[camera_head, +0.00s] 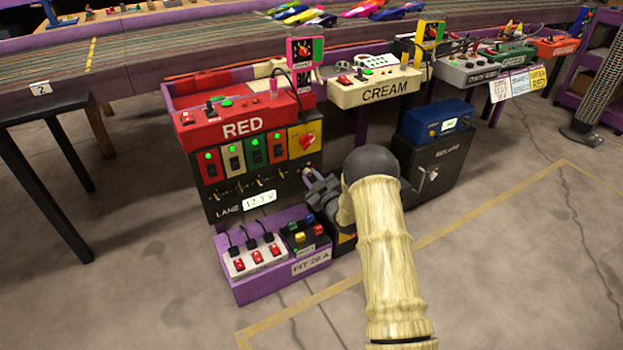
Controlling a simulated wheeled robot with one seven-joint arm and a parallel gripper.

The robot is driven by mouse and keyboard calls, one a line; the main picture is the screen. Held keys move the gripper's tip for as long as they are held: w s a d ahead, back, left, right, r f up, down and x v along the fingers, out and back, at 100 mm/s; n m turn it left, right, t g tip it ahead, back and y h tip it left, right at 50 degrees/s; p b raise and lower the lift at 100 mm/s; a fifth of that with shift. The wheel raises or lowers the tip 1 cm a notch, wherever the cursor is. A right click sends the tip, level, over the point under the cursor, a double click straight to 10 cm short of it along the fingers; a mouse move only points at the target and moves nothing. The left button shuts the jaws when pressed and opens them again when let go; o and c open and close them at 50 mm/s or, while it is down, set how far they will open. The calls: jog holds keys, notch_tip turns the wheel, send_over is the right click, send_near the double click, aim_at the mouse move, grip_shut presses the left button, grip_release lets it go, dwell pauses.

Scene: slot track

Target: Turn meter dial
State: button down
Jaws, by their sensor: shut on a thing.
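The black lane panel (230,207) stands below the red control box, with toggle switches and a lit meter display (260,201) reading about 12.3 V. My gripper (308,174) reaches its lower right part from the right and is shut on a small part there, which fits the meter dial. The jaws hide that part, so its shape and pointer setting cannot be seen. My pale arm and its dark joint block the floor and anything behind them.
A red knob on a yellow plate (307,139) sits just above my gripper. A purple box (255,288) with red switches stands below. A black cabinet with a blue box (436,121) stands at right. Open floor (520,270) lies to the right.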

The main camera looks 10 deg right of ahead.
jog(key=shift+d+n, duration=0.1)
jog(key=shift+n, duration=1.5)
jog(key=shift+f, duration=0.1)
jog(key=c, duration=1.3)
grip_release()
jog(key=shift+o, duration=0.2)
jog(key=p+v, duration=0.6)
jog(key=v, duration=1.1)
jog(key=shift+s, duration=0.2)
jog(key=shift+w+r, duration=0.1)
jog(key=shift+r, duration=0.15)
